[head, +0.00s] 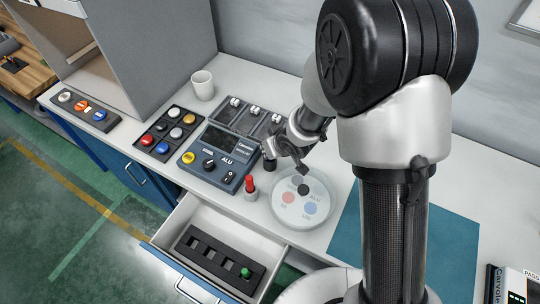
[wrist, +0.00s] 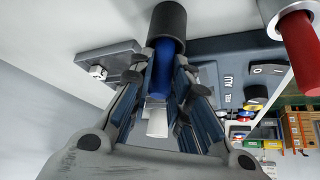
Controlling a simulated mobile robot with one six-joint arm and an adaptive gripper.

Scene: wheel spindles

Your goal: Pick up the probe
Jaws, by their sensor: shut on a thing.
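My gripper (head: 284,150) is above the counter, just right of the blue-grey control box. In the wrist view, its fingers (wrist: 160,105) are shut around a blue cylindrical probe (wrist: 163,65) with a white tip and a black cylinder at its far end. I cannot tell if the black cylinder is part of the probe or a holder under it. The black cylinder (head: 269,165) shows in the head view, low at the counter; the blue body is mostly hidden there by the fingers. A red piece (head: 250,185) stands upright on a pale base nearby; it also shows in the wrist view (wrist: 297,60).
The control box (head: 217,155) stands left of the gripper. A round pale disc (head: 324,203) with coloured spots lies to the right, beside a teal mat (head: 350,235). An open drawer (head: 215,215) in front holds a black slotted tray (head: 215,262) with a green piece. A white mug (head: 202,86) stands behind.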

